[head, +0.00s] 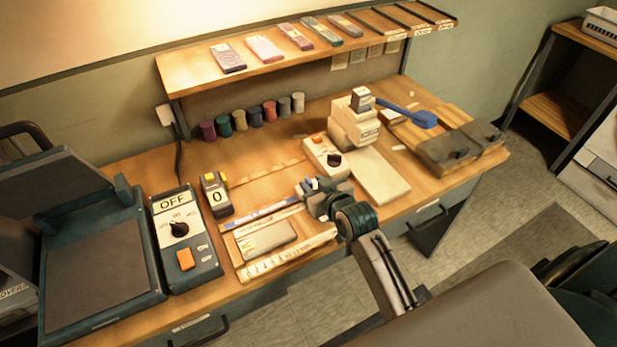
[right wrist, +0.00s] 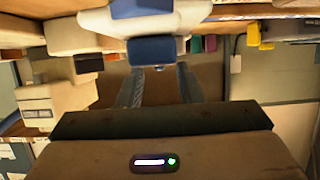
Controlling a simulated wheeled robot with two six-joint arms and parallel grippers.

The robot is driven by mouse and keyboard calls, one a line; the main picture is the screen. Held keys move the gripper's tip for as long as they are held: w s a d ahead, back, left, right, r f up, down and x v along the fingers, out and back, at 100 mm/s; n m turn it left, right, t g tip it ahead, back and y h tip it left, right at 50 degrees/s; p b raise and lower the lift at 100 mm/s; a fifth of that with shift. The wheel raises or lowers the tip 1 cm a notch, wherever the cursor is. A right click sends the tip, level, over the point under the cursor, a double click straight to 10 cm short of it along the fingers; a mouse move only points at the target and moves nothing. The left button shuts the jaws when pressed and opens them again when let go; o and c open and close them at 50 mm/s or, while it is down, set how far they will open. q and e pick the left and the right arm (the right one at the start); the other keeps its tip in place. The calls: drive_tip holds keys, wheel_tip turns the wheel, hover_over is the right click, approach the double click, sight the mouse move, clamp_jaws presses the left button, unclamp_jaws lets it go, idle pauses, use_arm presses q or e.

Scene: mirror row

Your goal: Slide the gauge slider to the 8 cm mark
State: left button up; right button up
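A wooden gauge board (head: 330,235) lies near the table's front edge. It has a printed scale along its front, a blue-lettered strip (head: 262,218) at the back and a grey block (head: 267,240) between them. My right gripper (head: 318,190) is just past the board's back right end, by a small blue and white part. In the right wrist view a blue and white block (right wrist: 151,50) is just beyond the two spread fingers (right wrist: 160,85); I cannot tell whether they touch it or whether it is the slider. The slider's mark cannot be read. My left gripper is not shown.
A switch box reading OFF (head: 177,230) and a yellow-black counter showing 0 (head: 217,195) stand left of the board. A dial box (head: 325,155) and a cream machine (head: 355,120) stand behind. Several coloured cylinders (head: 255,115) line the back under a shelf (head: 300,55).

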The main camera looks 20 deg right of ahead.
sight(309, 181)
drive_tip(key=shift+x, duration=1.7)
clamp_jaws()
